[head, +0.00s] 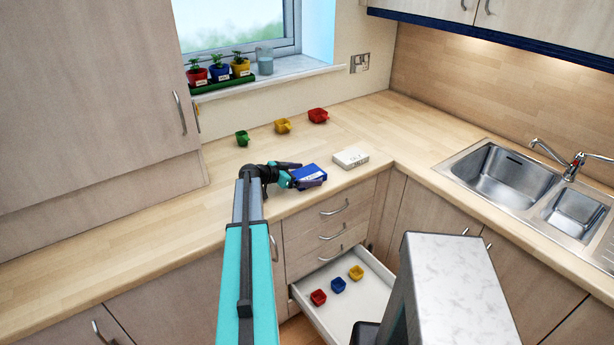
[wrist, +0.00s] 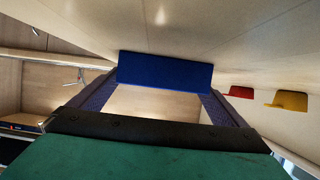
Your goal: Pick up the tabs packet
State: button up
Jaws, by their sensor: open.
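A blue packet (head: 309,171) lies on the wooden worktop, and a white packet (head: 350,157) lies just to its right. The lettering on both is too small to read, so I cannot tell by label which is the tabs packet. My gripper (head: 304,175) is open and low over the worktop, with its fingers on either side of the blue packet. In the wrist view the blue packet (wrist: 165,72) spans the space at the fingertips. I cannot tell whether either finger touches it.
Green (head: 242,138), yellow (head: 283,126) and red (head: 318,115) cups stand behind on the worktop. An open drawer (head: 330,312) below holds red, blue and yellow cups. The sink (head: 505,178) is at right. Potted plants (head: 219,73) stand on the windowsill.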

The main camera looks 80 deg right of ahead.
jog(key=shift+s+d+f, duration=0.25)
jog(key=shift+s+d, duration=0.1)
jog(key=shift+c, duration=0.4)
jog(key=c, duration=1.3)
jog(key=shift+r, duration=0.2)
jog(key=shift+r+b, duration=1)
jog(key=shift+r, duration=0.1)
jog(key=s+a+b, duration=0.2)
jog(key=a, duration=0.3)
jog(key=s+a+r+b, duration=0.1)
jog(key=a+b, duration=0.1)
jog(key=a, duration=0.3)
jog(key=s+a+r+b, duration=0.1)
jog(key=s+a+b, duration=0.1)
jog(key=a, duration=0.3)
jog(key=shift+s+r, duration=0.2)
jog(key=shift+s, duration=0.15)
